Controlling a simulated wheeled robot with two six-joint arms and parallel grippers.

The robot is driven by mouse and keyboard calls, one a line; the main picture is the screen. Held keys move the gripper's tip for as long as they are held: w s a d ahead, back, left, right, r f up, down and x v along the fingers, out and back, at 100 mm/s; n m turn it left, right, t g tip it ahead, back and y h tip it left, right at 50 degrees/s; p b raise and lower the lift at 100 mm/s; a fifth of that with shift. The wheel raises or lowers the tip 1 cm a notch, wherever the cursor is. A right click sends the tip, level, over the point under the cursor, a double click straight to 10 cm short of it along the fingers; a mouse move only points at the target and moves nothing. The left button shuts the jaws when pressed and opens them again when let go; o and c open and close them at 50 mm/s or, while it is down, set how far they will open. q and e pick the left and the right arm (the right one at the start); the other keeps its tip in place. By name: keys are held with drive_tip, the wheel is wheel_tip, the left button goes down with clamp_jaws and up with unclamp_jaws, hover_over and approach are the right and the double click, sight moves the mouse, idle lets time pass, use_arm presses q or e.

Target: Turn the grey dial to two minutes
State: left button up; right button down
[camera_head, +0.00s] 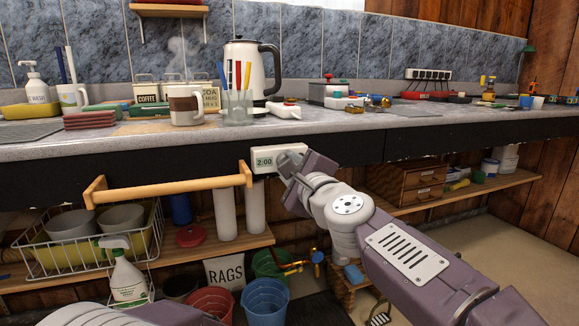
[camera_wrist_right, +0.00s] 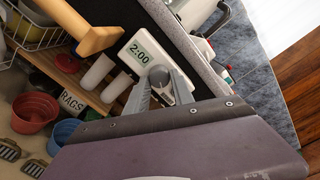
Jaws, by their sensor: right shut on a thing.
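A white timer (camera_head: 264,153) is mounted on the dark front of the counter, and its display reads 2:00. In the right wrist view the timer (camera_wrist_right: 131,42) also shows 2:00. My right gripper (camera_head: 291,163) reaches up to the timer's right end. In the wrist view my right gripper (camera_wrist_right: 160,84) is shut on the grey dial (camera_wrist_right: 158,75), one finger on each side. In the head view the dial is mostly hidden by the gripper. My left gripper is out of view.
A wooden rail (camera_head: 170,189) projects from the counter front left of the timer. Mugs, a kettle (camera_head: 252,72) and a pen jar (camera_head: 237,108) stand on the counter above. Below are a wire basket (camera_head: 92,245), buckets (camera_head: 265,300) and a rag bag (camera_head: 225,272).

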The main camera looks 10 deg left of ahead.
drive_tip(key=shift+f, duration=0.1)
idle(0.3)
drive_tip(key=c, duration=1.1)
unclamp_jaws()
drive_tip(key=shift+s, duration=0.1)
drive_tip(key=b+v, duration=0.1)
drive_tip(key=v, duration=0.8)
